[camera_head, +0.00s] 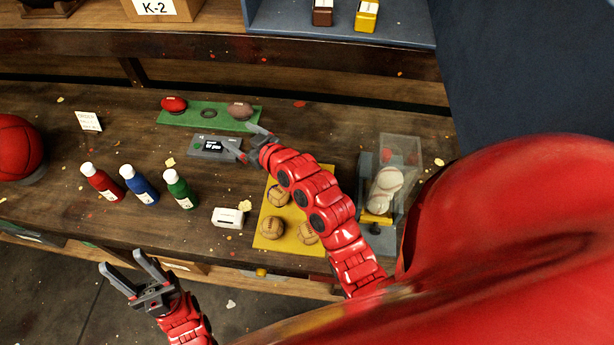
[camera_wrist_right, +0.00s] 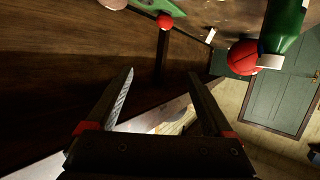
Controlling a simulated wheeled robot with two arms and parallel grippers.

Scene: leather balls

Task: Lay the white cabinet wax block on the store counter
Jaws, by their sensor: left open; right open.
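A small white block (camera_head: 228,217) with a dark mark lies on the wooden store counter (camera_head: 130,205), left of the yellow mat. I cannot tell for sure that it is the wax block. My right gripper (camera_head: 247,141) is open over the counter, beside a grey device with a dark display. In the right wrist view its fingers (camera_wrist_right: 162,76) stand apart with nothing between them. My left gripper (camera_head: 135,275) is open and empty in front of the counter's front edge.
Red, blue and green bottles (camera_head: 138,186) stand left of the white block. A yellow mat (camera_head: 267,240) holds brown balls. A green tray (camera_head: 188,117) and the grey device (camera_head: 212,147) lie behind. Brown (camera_head: 322,14) and yellow (camera_head: 366,18) blocks stand on the upper shelf. A clear case (camera_head: 400,150) stands right.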

